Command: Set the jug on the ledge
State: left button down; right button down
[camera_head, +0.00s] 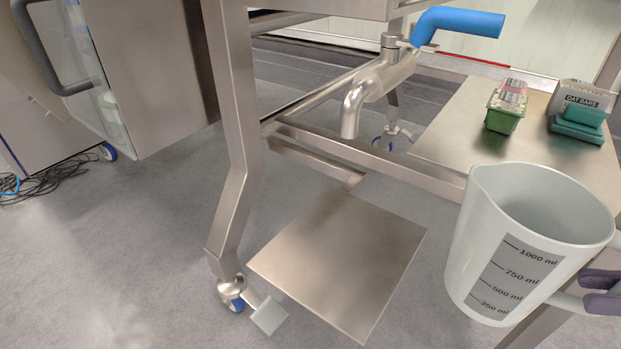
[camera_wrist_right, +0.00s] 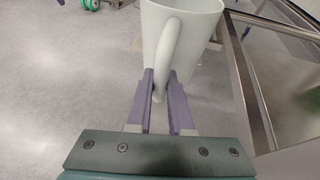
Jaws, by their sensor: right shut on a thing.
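A pale measuring jug (camera_head: 515,240) with a dark scale up to 1000 ml is at the right of the head view, upright or nearly so. My right gripper (camera_head: 600,290) is at its right side. In the right wrist view, the fingers of my right gripper (camera_wrist_right: 160,95) are shut on the handle of the jug (camera_wrist_right: 195,40). The square steel plate below the tap (camera_head: 340,262) looks like the ledge. It is bare, and the jug is to its right in the picture, apart from it. My left gripper is not in view.
A steel tap (camera_head: 372,88) with a blue lever (camera_head: 455,22) hangs above the plate. A steel frame leg (camera_head: 235,150) stands at its left.

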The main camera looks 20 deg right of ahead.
aim_at(466, 250)
jog(key=shift+w+a+f, duration=0.2)
jog(key=shift+a+f, duration=0.05)
jog(key=shift+f, duration=0.15)
jog(key=w+a, duration=0.3)
jog(key=w+a+b, duration=0.1)
jog(key=w+a, duration=0.1)
jog(key=a, duration=0.1)
jog(key=w+a+b, duration=0.1)
jog(key=w+a, duration=0.2)
jog(key=a, duration=0.1)
jog(key=shift+w+r, duration=0.1)
jog(key=shift+w, duration=0.25)
jog(key=b+x, duration=0.1)
jog(key=x, duration=0.2)
jog(key=shift+w+a+f+b, duration=0.15)
jog(key=shift+a+f+b, duration=0.1)
jog(key=shift+b, duration=0.15)
